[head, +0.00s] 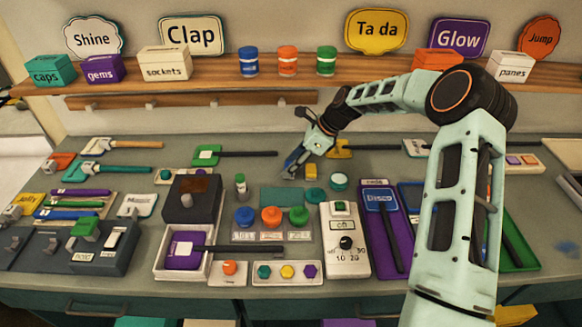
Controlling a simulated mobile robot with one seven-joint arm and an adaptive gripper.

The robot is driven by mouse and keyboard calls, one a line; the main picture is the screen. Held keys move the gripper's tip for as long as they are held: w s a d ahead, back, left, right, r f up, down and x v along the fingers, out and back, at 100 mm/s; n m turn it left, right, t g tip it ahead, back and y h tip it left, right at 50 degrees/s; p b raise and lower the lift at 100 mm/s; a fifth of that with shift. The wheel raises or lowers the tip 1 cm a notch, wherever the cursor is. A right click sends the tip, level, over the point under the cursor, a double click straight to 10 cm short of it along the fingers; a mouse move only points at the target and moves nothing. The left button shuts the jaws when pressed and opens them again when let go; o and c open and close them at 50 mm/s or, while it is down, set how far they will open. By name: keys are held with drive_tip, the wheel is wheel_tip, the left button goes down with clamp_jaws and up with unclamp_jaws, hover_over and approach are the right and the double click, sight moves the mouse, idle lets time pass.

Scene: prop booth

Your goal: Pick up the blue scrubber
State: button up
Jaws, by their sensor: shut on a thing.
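My gripper (297,165) is over the back middle of the table, shut on a blue thing (291,157). I take this for the blue scrubber; only a small part of it shows, and the fingers hide the rest. It is beside a small yellow block (311,171). I cannot tell whether it touches the table or is held above it.
A green-headed tool (207,155) with a dark handle lies to the left, and a yellow-headed one (340,149) to the right. A white tray (160,262) holds a purple-headed tool. Small colored jars and a white timer box (345,262) stand in front.

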drive_tip(key=s+d+r+b, duration=0.2)
drive_tip(key=s+d+r, duration=0.1)
drive_tip(key=s+r, duration=0.9)
drive_tip(key=shift+s, duration=0.9)
drive_tip(key=shift+o, duration=1.3)
drive_tip(key=c, duration=0.3)
drive_tip(key=w+d+f+m+t+h, duration=0.35)
drive_tip(key=w+d+m, duration=0.55)
drive_tip(key=d, duration=0.3)
drive_tip(key=shift+c, duration=0.2)
drive_tip(key=shift+t+y, duration=0.35)
drive_tip(key=shift+t, duration=0.1)
wheel_tip(320, 180, down, 6)
drive_tip(key=b, duration=0.4)
drive_tip(key=shift+a, duration=0.15)
drive_tip(key=shift+f, duration=0.35)
